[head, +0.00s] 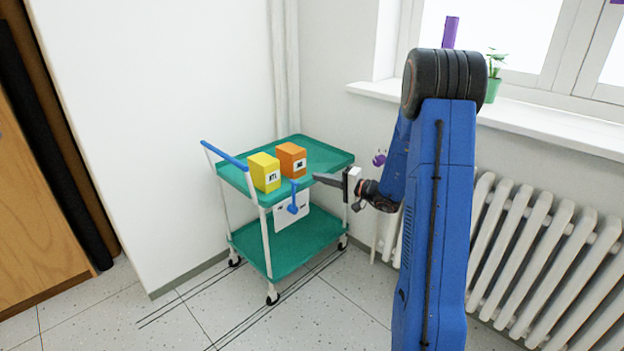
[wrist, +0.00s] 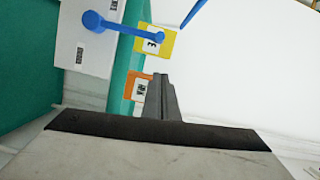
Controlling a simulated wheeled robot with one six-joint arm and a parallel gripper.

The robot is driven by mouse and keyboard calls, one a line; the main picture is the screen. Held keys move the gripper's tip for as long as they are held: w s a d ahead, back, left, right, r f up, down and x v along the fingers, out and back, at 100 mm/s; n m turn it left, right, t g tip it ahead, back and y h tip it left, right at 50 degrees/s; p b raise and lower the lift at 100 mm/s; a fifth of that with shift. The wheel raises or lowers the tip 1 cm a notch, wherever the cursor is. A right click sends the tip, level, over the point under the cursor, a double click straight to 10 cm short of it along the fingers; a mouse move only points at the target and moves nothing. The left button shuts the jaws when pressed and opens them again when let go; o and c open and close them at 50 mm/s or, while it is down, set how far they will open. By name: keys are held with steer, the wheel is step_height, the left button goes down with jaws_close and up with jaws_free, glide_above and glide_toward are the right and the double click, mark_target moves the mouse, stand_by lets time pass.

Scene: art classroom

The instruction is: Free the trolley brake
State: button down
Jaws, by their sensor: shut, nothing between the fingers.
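The trolley (head: 283,250) has two green shelves, white legs, a blue push handle and dark castors. On its near side a white plate (head: 282,222) carries a blue brake lever (head: 293,198), which stands roughly upright. In the wrist view the lever (wrist: 130,28) runs from a round blue hub on the white plate (wrist: 72,45) across towards the yellow box. My gripper (head: 317,178) is shut and empty, just right of the lever near the top shelf's edge. In the wrist view my gripper (wrist: 161,80) shows its closed fingers, apart from the lever.
A yellow box (head: 265,172) and an orange box (head: 291,160) stand on the top shelf. A white radiator (head: 545,255) and a windowsill (head: 520,115) lie to the right. A wall is behind the trolley. Dark lines mark the floor (head: 240,310), which is open in front.

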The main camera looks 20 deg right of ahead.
steer(key=v, duration=0.6)
steer(key=shift+s+d, duration=0.25)
steer(key=shift+r, duration=0.1)
steer(key=s+a+r+n+g, duration=0.3)
steer(key=s+a+g, duration=0.2)
steer(key=s+a, duration=0.6)
steer(key=s+a+r+n+g, duration=0.35)
steer(key=s+a+g, duration=0.35)
steer(key=a, duration=0.5)
steer(key=s+d+n+t+h, duration=0.1)
steer(key=s+h, duration=0.4)
steer(key=s, duration=0.6)
steer(key=s+d+n+t+h, duration=0.1)
steer(key=s+d+h, duration=0.3)
steer(key=s, duration=0.7)
steer(key=shift+r+n+h, duration=0.3)
steer(key=shift+n+h, duration=0.1)
steer(key=shift+n, duration=0.25)
